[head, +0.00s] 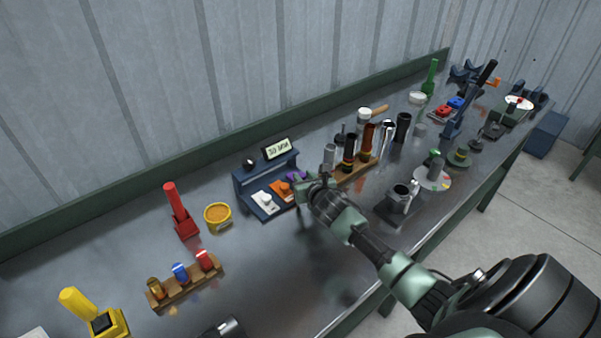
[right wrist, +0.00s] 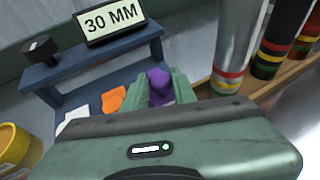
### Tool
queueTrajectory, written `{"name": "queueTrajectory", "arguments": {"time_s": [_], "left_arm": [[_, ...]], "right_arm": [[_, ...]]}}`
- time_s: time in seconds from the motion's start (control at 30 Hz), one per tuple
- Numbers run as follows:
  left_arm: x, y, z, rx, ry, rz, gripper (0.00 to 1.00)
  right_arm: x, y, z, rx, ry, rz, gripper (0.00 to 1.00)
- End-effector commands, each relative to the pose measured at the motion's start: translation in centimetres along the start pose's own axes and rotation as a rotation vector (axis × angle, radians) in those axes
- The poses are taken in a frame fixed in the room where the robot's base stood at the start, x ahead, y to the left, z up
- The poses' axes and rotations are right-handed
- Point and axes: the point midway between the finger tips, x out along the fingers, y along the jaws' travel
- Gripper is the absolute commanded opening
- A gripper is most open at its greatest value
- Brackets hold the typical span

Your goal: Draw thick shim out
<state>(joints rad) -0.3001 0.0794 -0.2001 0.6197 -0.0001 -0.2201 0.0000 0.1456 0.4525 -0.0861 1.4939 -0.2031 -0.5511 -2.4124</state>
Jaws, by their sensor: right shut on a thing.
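A blue shim stand (head: 243,187) sits mid-bench, with a white shim (head: 264,201), an orange shim (head: 279,189) and a purple shim (head: 296,175) side by side. My right gripper (head: 304,186) is at the stand's right end. In the right wrist view, its green fingers (right wrist: 162,90) are shut on the purple shim (right wrist: 158,80). The orange shim (right wrist: 113,98) and white shim (right wrist: 78,114) lie left of the fingers. The purple shim's lower part is hidden, so I cannot tell how far it sits in the stand. My left gripper is not in view.
A sign reading 30 MM (right wrist: 110,20) and a black knob (right wrist: 38,47) top the stand. A wooden rack (head: 357,171) with banded tubes stands close right of my gripper. A yellow tub (head: 218,216) and red tool (head: 182,222) are left. Bare bench lies in front.

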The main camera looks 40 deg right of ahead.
Motion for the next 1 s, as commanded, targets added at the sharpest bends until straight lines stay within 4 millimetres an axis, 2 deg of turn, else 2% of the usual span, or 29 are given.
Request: {"name": "queueTrajectory", "arguments": {"time_s": [0.1,0.13,0.2,0.57,0.67,1.0], "left_arm": [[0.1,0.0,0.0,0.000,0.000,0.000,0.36],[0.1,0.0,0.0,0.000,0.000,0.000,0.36],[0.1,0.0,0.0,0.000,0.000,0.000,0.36],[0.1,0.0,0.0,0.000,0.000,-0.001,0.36],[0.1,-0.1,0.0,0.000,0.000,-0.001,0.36],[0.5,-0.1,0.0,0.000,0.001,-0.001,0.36]], "right_arm": [[0.0,-0.1,-0.3,-0.002,0.006,-0.002,0.00],[0.0,-0.1,-0.4,-0.002,0.006,-0.003,0.32],[0.0,-0.1,-0.4,-0.002,0.006,-0.003,0.46],[-0.2,-0.1,-0.2,-0.002,0.004,-0.002,0.46],[-1.1,-0.1,-0.3,-0.005,0.004,-0.002,0.46],[-6.2,-0.2,-0.3,-0.005,0.004,-0.002,0.46]]}}
